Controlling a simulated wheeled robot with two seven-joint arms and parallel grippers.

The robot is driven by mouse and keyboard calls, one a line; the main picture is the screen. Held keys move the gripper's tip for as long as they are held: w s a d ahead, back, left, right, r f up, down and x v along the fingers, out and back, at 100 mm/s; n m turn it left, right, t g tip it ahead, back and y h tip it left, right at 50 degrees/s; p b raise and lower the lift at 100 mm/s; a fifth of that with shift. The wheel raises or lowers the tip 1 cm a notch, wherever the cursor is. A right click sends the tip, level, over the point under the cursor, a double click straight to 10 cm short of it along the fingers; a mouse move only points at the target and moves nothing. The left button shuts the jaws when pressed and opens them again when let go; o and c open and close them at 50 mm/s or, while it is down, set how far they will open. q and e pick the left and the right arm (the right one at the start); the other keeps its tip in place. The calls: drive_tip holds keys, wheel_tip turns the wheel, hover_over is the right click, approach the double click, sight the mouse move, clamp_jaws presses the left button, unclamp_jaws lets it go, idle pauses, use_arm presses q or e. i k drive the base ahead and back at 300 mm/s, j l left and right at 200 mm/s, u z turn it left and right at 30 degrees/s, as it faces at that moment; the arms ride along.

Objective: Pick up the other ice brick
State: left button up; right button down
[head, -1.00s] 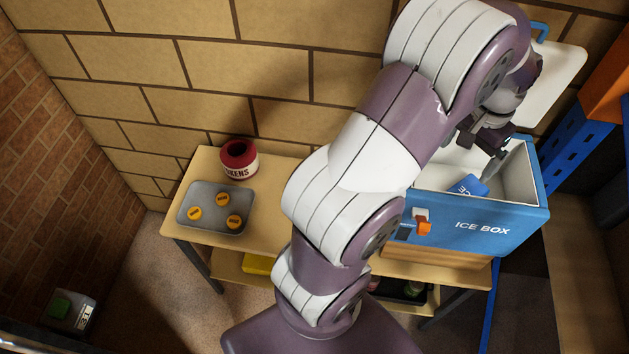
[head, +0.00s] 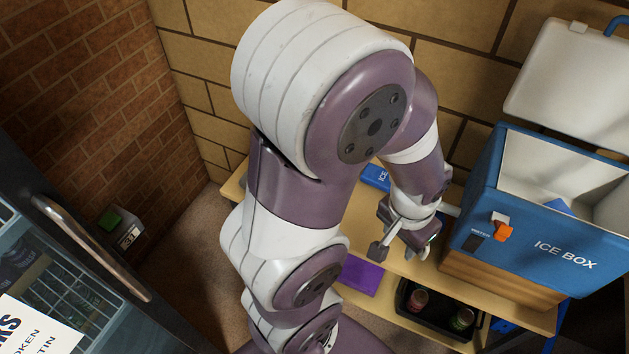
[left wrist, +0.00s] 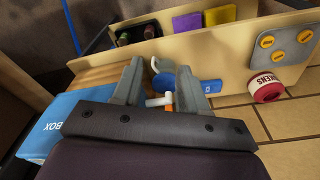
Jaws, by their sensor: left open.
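A blue ice brick (head: 376,177) with white lettering lies on the tabletop, partly hidden behind my left arm in the head view. In the left wrist view it (left wrist: 210,87) is just right of the right-hand finger, partly covered by it. Another blue piece (head: 558,206) shows inside the open ice box (head: 565,253). My left gripper (head: 400,250) is open and empty, near the table's front, left of the ice box. In the left wrist view its fingers (left wrist: 160,68) stand apart. My right gripper is out of view.
The ice box's white lid (head: 572,80) is raised, and an orange-and-white tap (head: 502,230) sticks out of its front. A black crate (head: 440,325) with bottles and a purple item (head: 362,275) are below. The tray (left wrist: 285,42) and red-topped tin (left wrist: 266,88) stand farther along the table.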

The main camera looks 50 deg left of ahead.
sight(375, 176)
drive_tip(key=u, duration=0.45)
drive_tip(key=l+u, duration=0.15)
drive_tip(key=u, duration=0.25)
drive_tip(key=k+u, duration=0.1)
drive_tip(key=u, duration=0.35)
drive_tip(key=i+z, duration=0.35)
drive_tip(key=z, duration=0.15)
drive_tip(key=i+j+z, duration=0.1)
drive_tip(key=i+z, duration=0.35)
drive_tip(key=k, duration=0.05)
